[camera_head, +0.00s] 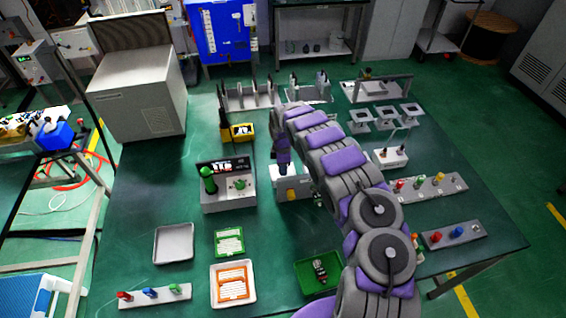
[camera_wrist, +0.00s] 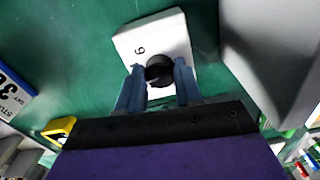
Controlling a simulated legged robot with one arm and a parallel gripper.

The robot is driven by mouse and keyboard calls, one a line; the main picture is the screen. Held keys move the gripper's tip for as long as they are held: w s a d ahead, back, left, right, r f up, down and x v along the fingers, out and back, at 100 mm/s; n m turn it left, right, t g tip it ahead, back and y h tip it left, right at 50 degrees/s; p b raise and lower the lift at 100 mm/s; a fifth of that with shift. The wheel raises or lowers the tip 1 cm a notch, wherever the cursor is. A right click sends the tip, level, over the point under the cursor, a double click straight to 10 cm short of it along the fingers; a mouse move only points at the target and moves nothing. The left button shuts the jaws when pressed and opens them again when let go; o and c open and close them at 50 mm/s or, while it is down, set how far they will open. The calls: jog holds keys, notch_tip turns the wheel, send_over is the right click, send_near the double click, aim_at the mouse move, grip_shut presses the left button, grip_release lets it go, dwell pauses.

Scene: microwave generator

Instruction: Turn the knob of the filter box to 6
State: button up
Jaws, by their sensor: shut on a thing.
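The filter box is a small white box (camera_wrist: 170,38) in the wrist view, lying flat on the green table. A black round knob (camera_wrist: 159,69) sits on its face. One dark digit, which looks like a 6 or a 9, is printed up and left of the knob. My gripper (camera_wrist: 160,76) has its two blue fingers on either side of the knob and is shut on it. I cannot make out the knob's pointer. In the head view my gripper (camera_head: 283,158) reaches down over the white box (camera_head: 291,187), and the knob is hidden there.
A grey control box (camera_head: 228,190) with a green-topped lever stands just left. A yellow meter (camera_head: 238,132) lies behind it. A white unit (camera_head: 389,158) stands to the right. Trays (camera_head: 174,243) lie at the front, with bare green table between them and the boxes.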

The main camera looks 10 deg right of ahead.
jog(key=m, duration=0.3)
jog(key=m+p, duration=0.1)
jog(key=m, duration=0.2)
jog(key=shift+w+a+r, duration=0.15)
jog(key=m, duration=0.4)
jog(key=shift+m, duration=0.4)
jog(key=shift+w+m+p, duration=0.1)
jog(key=shift+m+p, duration=0.2)
jog(key=shift+m, duration=1.1)
jog(key=o, duration=1)
jog(key=shift+o, duration=0.2)
notch_tip(320, 180, up, 17)
jog(key=p, duration=0.1)
